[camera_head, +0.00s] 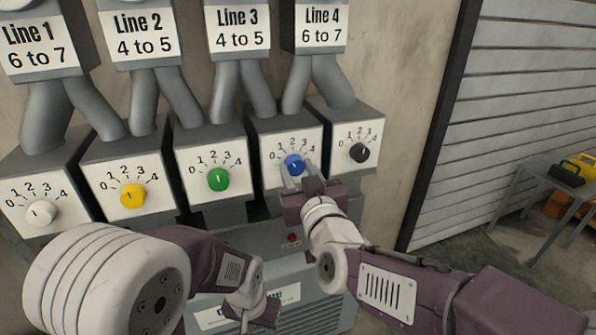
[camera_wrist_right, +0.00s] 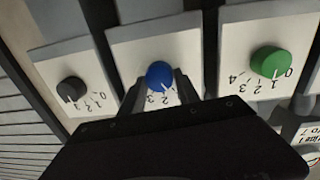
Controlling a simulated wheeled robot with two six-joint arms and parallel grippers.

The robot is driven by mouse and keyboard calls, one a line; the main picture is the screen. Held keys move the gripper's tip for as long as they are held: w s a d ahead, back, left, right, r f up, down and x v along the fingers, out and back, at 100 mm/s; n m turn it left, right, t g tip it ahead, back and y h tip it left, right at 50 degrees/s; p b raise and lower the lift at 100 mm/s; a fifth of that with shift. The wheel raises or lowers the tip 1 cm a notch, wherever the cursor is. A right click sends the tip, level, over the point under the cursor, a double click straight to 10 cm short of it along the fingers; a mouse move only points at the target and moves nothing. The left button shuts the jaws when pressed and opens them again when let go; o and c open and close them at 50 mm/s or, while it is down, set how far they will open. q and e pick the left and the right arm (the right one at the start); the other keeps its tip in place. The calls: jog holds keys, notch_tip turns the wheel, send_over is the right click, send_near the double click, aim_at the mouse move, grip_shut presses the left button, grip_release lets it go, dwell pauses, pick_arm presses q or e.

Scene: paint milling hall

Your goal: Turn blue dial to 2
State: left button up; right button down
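The blue dial (camera_head: 293,165) is a round knob on a white panel with a 0 to 4 scale, fourth from the left. It also shows in the right wrist view (camera_wrist_right: 159,74), where its white mark points toward the scale near the 2. My right gripper (camera_head: 297,174) is in front of the dial, with one finger on each side of it. In the right wrist view the fingers (camera_wrist_right: 162,88) look spread around the dial, and contact is unclear. My left gripper (camera_head: 260,308) is low, below the boxes; its finger opening is not clear.
White (camera_head: 41,213), yellow (camera_head: 133,196), green (camera_head: 218,179) and black (camera_head: 359,153) dials sit on neighbouring boxes. A sign for Line 4 (camera_head: 321,28) reads 6 to 7. A side table (camera_head: 540,184) stands at right.

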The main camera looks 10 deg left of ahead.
jog(key=shift+m+b, duration=0.9)
jog(key=shift+m, duration=1.9)
jog(key=c, duration=0.9)
grip_release()
